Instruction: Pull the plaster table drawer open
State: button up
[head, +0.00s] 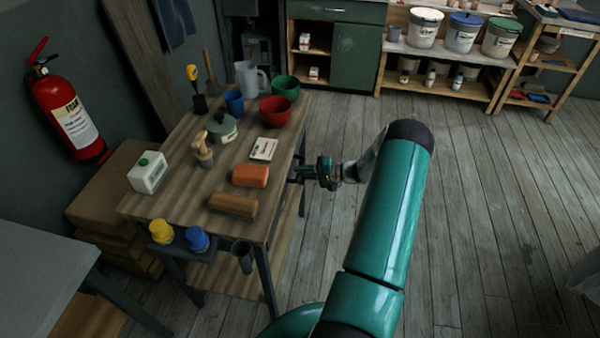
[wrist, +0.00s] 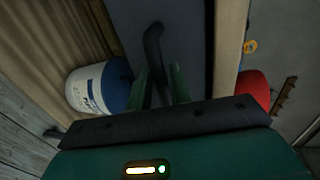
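The plaster table (head: 190,160) is a wooden workbench on dark legs. In the wrist view its drawer front (wrist: 200,50) is a dark grey panel under the pale tabletop edge (wrist: 231,45). It looks flush, with no visible gap. A dark bar handle (wrist: 153,42) stands on it. My gripper (head: 312,173) is at the table's right side, just below the tabletop. In the wrist view my gripper's (wrist: 161,72) two green fingers are apart, with the lower end of the handle between them. Gaps show beside the handle; contact is unclear.
A white bucket with a blue lid (wrist: 90,88) is below the drawer.

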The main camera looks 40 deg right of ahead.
jog(key=shift+w+a+f, duration=0.1)
jog(key=shift+w+a, duration=0.3)
jog(key=shift+w, duration=0.05)
jog(key=shift+c, duration=0.2)
grip_shut()
jog(key=f+v, duration=0.2)
jog(key=v, duration=0.9)
jog(key=s+f+v, duration=0.1)
jog(key=f+v, duration=0.2)
jog(key=v, duration=0.9)
jog(key=shift+s+d, duration=0.15)
jog(key=shift+d, duration=0.25)
